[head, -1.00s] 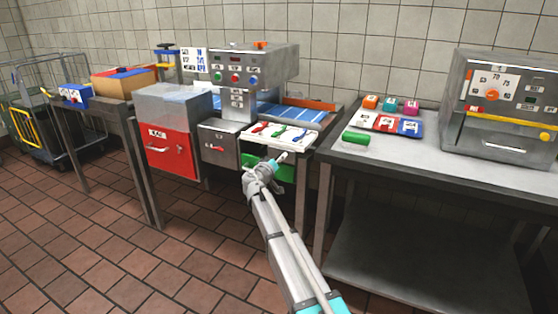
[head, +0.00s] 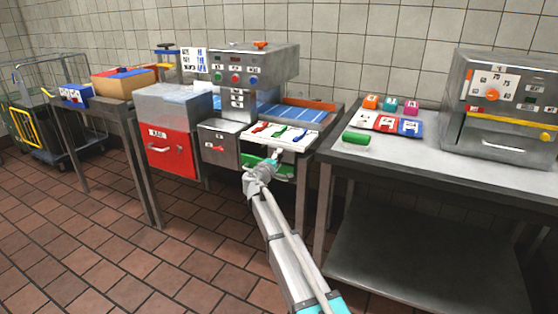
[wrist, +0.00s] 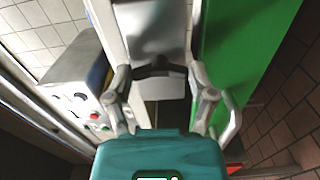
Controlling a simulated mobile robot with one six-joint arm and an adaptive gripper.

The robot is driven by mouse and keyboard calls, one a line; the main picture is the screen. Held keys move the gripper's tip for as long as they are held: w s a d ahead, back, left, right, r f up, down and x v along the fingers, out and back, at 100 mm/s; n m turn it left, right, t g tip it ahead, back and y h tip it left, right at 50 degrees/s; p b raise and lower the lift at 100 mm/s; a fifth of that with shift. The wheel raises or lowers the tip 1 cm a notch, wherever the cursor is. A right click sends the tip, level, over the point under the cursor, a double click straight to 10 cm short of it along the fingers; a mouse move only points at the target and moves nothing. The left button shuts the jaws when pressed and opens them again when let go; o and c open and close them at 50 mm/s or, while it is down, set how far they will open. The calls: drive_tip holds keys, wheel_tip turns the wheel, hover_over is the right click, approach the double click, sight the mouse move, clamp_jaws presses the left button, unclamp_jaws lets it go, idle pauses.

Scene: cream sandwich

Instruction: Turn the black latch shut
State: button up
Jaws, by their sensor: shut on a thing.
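The black latch (wrist: 160,68) shows in the wrist view as a dark bar spanning the space between my fingertips. My gripper (wrist: 160,74) is shut on it, with a finger at each end. A grey metal face lies behind the latch. The green panel (wrist: 235,55) stands just right of it, with a pale handle on it. In the head view my gripper (head: 277,156) is at the front of the green compartment (head: 252,160), below the white cutlery tray. The latch is too small and too covered to make out there.
A grey drawer (head: 217,146) and a red cabinet (head: 170,152) are to the left. A steel table (head: 345,165) stands to the right. The tiled floor in front is clear.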

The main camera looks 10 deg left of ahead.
drive_tip(key=shift+n, duration=0.4)
drive_tip(key=o, duration=1.1)
drive_tip(key=shift+c, duration=0.2)
drive_tip(key=shift+s, duration=0.1)
drive_tip(key=v, duration=1.1)
drive_tip(key=shift+s, duration=0.4)
drive_tip(key=shift+a, duration=0.1)
